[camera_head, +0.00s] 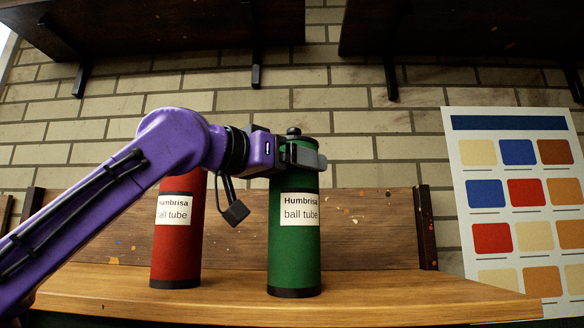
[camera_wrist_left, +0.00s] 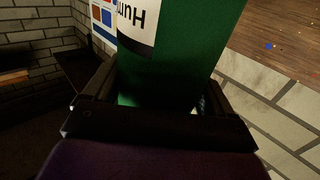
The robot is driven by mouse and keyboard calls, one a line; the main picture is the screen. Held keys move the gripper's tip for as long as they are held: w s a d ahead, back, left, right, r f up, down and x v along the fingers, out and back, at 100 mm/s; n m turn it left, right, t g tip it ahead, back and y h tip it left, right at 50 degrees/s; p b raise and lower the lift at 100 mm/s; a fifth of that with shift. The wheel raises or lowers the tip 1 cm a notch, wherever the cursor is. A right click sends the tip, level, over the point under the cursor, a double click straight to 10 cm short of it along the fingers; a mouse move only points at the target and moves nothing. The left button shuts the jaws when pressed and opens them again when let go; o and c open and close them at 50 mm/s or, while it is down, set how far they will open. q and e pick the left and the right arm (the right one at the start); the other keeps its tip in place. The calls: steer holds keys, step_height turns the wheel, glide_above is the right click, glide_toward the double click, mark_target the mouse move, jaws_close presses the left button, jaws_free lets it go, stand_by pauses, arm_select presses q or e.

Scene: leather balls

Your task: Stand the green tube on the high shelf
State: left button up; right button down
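The green tube (camera_head: 294,245), with a black cap and a white label, stands upright on the lower wooden shelf (camera_head: 180,311). My left gripper (camera_head: 303,157) is around its upper part, just below the cap. In the left wrist view the green tube (camera_wrist_left: 175,70) fills the space between the fingers, which appear shut on it. The high shelf (camera_head: 160,28) is a dark board on brackets at the top left; its upper surface is hidden. My right gripper is not in view.
A red tube (camera_head: 176,245) stands left of the green one, its top hidden behind my left arm. Another dark high board (camera_head: 450,28) hangs at the top right. A colour-patch poster (camera_head: 520,215) is at the right. The lower shelf is clear right of the green tube.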

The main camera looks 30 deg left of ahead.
arm_select(q)
steer(key=shift+o, duration=1.1)
steer(key=b+v, duration=0.4)
steer(key=v, duration=0.8)
steer(key=shift+r, duration=0.2)
steer(key=shift+a, duration=0.1)
